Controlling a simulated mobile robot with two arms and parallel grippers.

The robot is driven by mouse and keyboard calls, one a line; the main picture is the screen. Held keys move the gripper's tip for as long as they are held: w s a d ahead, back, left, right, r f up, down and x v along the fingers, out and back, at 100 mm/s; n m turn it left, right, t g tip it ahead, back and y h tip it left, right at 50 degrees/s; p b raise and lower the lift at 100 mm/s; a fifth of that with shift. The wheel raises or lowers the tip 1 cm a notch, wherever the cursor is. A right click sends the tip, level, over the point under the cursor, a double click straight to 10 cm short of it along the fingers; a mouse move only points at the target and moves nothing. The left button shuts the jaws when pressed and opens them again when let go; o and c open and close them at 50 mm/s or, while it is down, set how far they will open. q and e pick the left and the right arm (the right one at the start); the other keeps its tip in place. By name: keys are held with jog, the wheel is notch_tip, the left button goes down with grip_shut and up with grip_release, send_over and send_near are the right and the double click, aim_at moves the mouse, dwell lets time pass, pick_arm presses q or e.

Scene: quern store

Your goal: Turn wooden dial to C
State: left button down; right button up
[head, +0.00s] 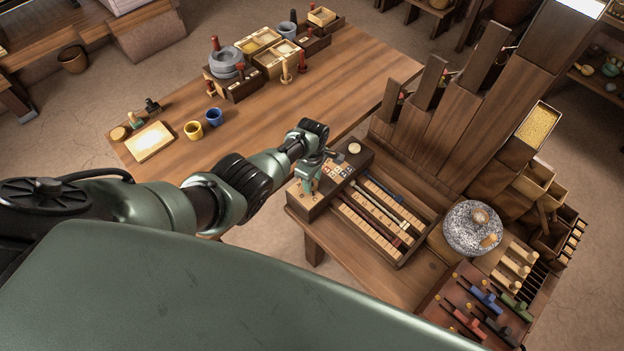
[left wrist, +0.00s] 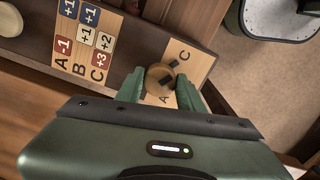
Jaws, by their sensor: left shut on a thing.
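The wooden dial (left wrist: 160,77) is a round knob with dark marks on it, on a pale plate (left wrist: 196,63) lettered C and A in the left wrist view. C is at the plate's upper end and A at the lower end. My left gripper (left wrist: 161,88) is shut on the dial, one green finger on each side. A dark mark shows on the dial's upper right, towards C, but I cannot tell its exact setting. In the head view my left gripper (head: 309,184) is over the left end of the dark box (head: 352,170) and hides most of the dial. My right gripper is out of view.
A card (left wrist: 88,42) with rows A, B and C and number tiles lies beside the dial. A pale round knob (head: 354,148) is on the same box. A slotted tray with rods (head: 385,215) and a stone quern (head: 472,228) stand to the right.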

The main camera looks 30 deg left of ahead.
pick_arm(q)
jog(key=shift+w+a+r, duration=0.1)
jog(key=shift+w+a, duration=0.05)
jog(key=shift+w, duration=0.05)
dwell(0.4)
jog(key=c, duration=0.9)
grip_release()
jog(key=shift+s, duration=0.15)
jog(key=shift+r+p, duration=0.35)
jog(key=shift+r, duration=0.05)
notch_tip(320, 180, up, 6)
jog(key=shift+r+p, duration=0.1)
jog(key=shift+p, duration=0.95)
jog(key=shift+r, duration=0.35)
